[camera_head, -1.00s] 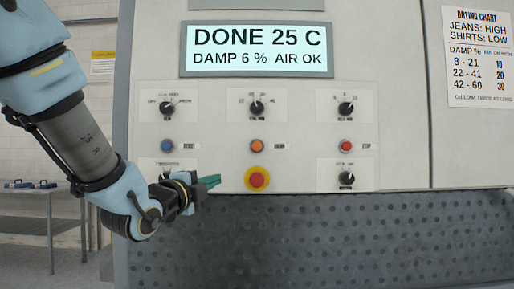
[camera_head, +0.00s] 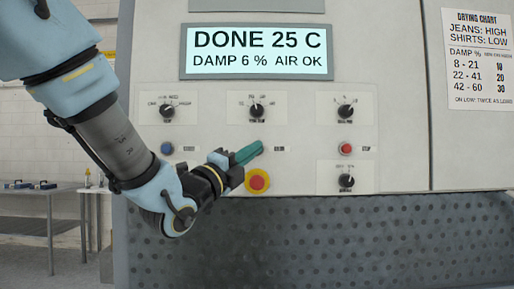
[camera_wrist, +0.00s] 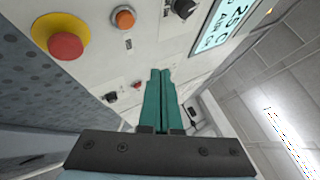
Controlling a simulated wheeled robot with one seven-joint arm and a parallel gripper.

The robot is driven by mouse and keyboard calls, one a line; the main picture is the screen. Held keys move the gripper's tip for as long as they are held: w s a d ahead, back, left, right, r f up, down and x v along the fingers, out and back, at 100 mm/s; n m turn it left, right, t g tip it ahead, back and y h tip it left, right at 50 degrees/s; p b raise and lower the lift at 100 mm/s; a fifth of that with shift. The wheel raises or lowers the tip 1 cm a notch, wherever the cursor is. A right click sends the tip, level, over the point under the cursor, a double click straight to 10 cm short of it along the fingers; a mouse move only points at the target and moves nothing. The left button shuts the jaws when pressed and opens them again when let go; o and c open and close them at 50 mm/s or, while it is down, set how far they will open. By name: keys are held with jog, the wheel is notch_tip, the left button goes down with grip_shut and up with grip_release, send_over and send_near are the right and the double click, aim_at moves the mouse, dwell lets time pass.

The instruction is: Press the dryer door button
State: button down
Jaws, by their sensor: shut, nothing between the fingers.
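The dryer's control panel (camera_head: 300,110) fills the middle of the head view. My gripper (camera_head: 258,149) is in front of its centre, fingers shut and empty, pointing up and right. The fingertips cover the orange button in the head view; a small label beside it is too blurred to read. In the wrist view the orange button (camera_wrist: 123,18) shows near the top, uncovered, and the shut green fingertips (camera_wrist: 160,73) are below and right of it. Contact with the panel cannot be told. The display (camera_head: 257,50) reads DONE 25 C, DAMP 6 %, AIR OK.
A red emergency-style button on yellow (camera_head: 257,181) sits just below the fingers. A blue button (camera_head: 167,148) is left and a red button (camera_head: 345,148) right. Several black knobs (camera_head: 257,110) stick out around them. A dotted dark panel (camera_head: 330,240) lies below.

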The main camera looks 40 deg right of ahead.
jog(key=w+d, duration=0.4)
jog(key=w, duration=0.1)
jog(key=shift+w+d+p, duration=0.3)
jog(key=shift+w+p, duration=0.05)
jog(key=shift+p, duration=0.1)
jog(key=shift+w+d+f+b, duration=0.1)
jog(key=shift+w+b, duration=0.05)
jog(key=shift+b, duration=0.3)
dwell(1.5)
jog(key=shift+w+d, duration=0.15)
jog(key=shift+w+d+b, duration=0.3)
jog(key=shift+w+b, duration=0.1)
jog(key=shift+b, duration=0.25)
dwell(0.7)
dwell(0.3)
jog(key=shift+s+a+b, duration=0.6)
jog(key=shift+s+b, duration=0.1)
jog(key=shift+b, duration=0.25)
